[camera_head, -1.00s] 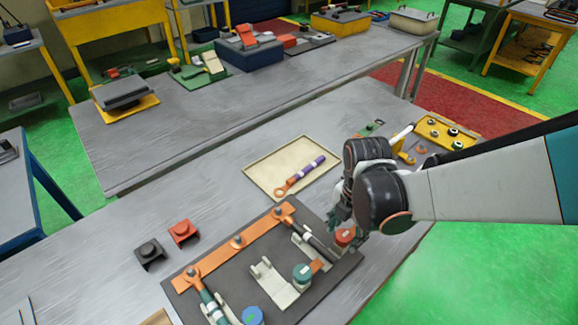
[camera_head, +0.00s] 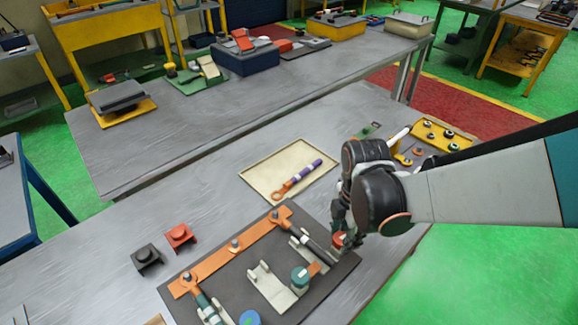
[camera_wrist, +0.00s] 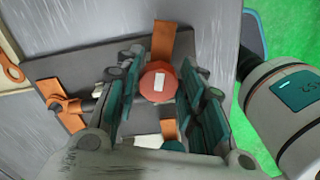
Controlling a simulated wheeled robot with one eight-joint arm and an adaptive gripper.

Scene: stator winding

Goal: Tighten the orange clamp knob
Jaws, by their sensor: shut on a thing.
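The orange clamp knob (camera_head: 338,240) is at the right edge of the dark fixture board (camera_head: 335,277). It also shows in the wrist view (camera_wrist: 158,82) as a round orange-red top with a white rectangular mark. My gripper (camera_head: 342,232) is over it, pointing down. In the wrist view my gripper (camera_wrist: 160,90) has its dark green fingers on both sides of the knob, shut on it. The fingers hide part of the knob's sides and the clamp under it.
A teal knob (camera_head: 300,275) and a blue knob (camera_head: 249,318) stand on the same board. A beige tray (camera_head: 262,177) holds an orange-and-purple tool. A yellow tray (camera_head: 447,134) with small parts lies behind my wrist. Red and black blocks (camera_head: 179,234) stand left.

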